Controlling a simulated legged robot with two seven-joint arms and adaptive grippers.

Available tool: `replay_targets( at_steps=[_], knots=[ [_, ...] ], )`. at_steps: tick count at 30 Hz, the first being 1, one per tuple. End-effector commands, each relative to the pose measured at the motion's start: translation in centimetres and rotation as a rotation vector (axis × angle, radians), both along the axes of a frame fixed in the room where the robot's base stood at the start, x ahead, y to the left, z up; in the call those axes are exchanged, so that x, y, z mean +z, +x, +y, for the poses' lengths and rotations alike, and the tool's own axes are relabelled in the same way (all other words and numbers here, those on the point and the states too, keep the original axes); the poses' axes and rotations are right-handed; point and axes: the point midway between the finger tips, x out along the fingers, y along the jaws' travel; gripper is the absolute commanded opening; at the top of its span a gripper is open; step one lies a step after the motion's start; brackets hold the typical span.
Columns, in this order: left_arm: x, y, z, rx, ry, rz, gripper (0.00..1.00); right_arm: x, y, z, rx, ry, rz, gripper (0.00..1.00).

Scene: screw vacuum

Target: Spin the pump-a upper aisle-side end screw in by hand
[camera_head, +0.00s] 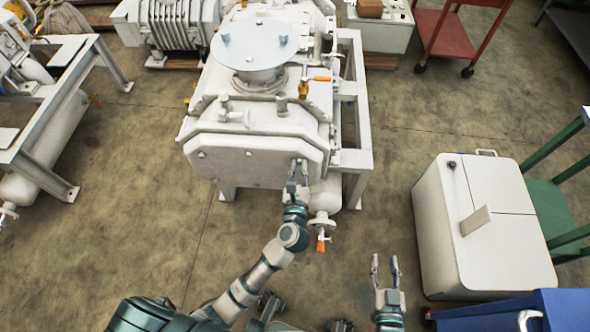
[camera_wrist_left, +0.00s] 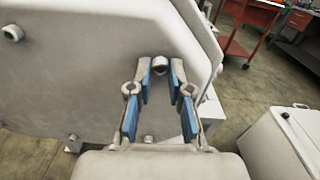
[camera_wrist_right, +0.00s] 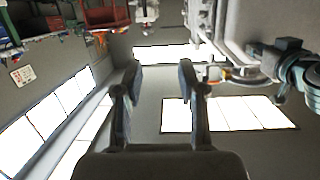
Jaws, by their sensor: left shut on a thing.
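The pump (camera_head: 225,165) is a large white machine with a flat end plate facing me. My left gripper (camera_head: 298,166) reaches the right part of this plate. In the left wrist view the left gripper (camera_wrist_left: 160,72) has its blue-padded fingers on either side of a small round screw head (camera_wrist_left: 160,65) near the plate's upper edge, and is shut on it. The fingers partly hide the screw, so its depth cannot be told. Another screw (camera_wrist_left: 13,33) shows at the plate's upper left. My right gripper (camera_head: 385,267) is open and empty over the floor; its spread fingers (camera_wrist_right: 155,80) show in the right wrist view.
A valve with an orange handle (camera_head: 320,243) sits below and right of the left gripper. A white cabinet (camera_head: 440,230) stands at the right, with a blue cart (camera_head: 560,310) in front. A green rack (camera_head: 560,200) is behind it. The floor between pump and cabinet is clear.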

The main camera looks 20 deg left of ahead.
Motion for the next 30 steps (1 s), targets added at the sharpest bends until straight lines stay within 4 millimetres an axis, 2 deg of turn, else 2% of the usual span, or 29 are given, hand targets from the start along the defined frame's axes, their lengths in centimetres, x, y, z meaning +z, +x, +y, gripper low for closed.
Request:
replay_targets(
  at_steps=[5, 9, 13, 18, 30],
  knots=[
    [0.4, -0.1, -0.1, -0.001, 0.157, 0.051, 0.00, -4.3, -3.9, -1.9, -0.012, -0.107, 0.389, 0.40],
    [0.2, -0.1, -0.1, -0.002, 0.270, 0.085, 0.00, -6.9, -8.2, -3.6, -0.022, -0.174, 0.666, 0.40],
    [0.0, -0.1, -0.1, -0.003, 0.354, 0.110, 0.00, -8.1, -12.2, -5.0, -0.032, -0.223, 0.875, 0.40],
    [-0.1, -0.1, -0.1, -0.004, 0.452, 0.138, 0.00, -8.4, -17.1, -6.5, -0.043, -0.272, 1.109, 0.40],
    [-0.2, -0.1, -0.2, -0.006, 0.681, 0.206, 0.00, -16.8, -16.1, -6.2, -0.035, -0.279, 1.141, 0.40]
  ],
)
